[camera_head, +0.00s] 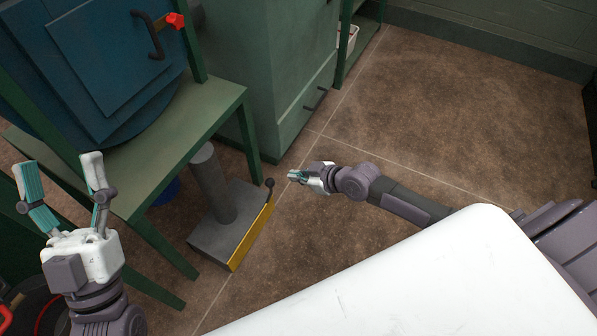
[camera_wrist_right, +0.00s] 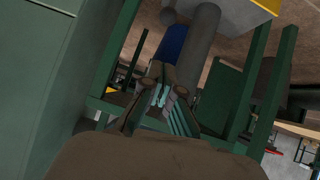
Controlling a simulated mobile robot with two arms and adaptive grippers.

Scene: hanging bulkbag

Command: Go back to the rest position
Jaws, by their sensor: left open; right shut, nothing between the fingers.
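My left gripper (camera_head: 62,180) is at the left of the head view, its two fingers spread wide with nothing between them. It is in front of the green table. My right gripper (camera_head: 293,176) is near the middle of the head view, low over the brown floor, with its arm reaching in from the right. Its fingers are together and hold nothing. In the right wrist view my right gripper (camera_wrist_right: 163,98) shows its closed fingers pointing toward a grey column and green legs.
A green table (camera_head: 190,140) carries a blue drum-like container (camera_head: 110,60) with a black handle and red knob. A grey base with a column (camera_head: 215,195) and yellow edge stands just left of my right gripper. A green cabinet (camera_head: 260,60) is behind. The floor (camera_head: 450,110) at right is clear.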

